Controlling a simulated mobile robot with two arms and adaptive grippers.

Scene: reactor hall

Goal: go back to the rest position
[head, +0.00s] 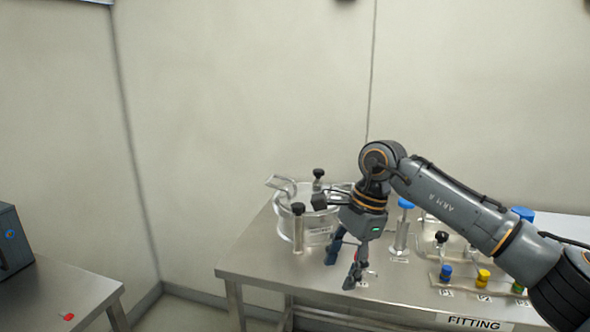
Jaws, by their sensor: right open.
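My right gripper (343,268) points down over the steel table (252,258) with its fingers apart and nothing visible between them. It is in front of and to the right of a clear round glass vessel (317,232) with black-knobbed clamps. My right arm comes in from the right side of the picture, bent at a high elbow joint. My left gripper does not show.
Right of the gripper stand a blue-topped metal cylinder (401,235) and a rack with blue, yellow and green capped items (483,279), partly behind my arm. A second table (60,295) at left holds a dark box (12,240). Floor shows between the tables.

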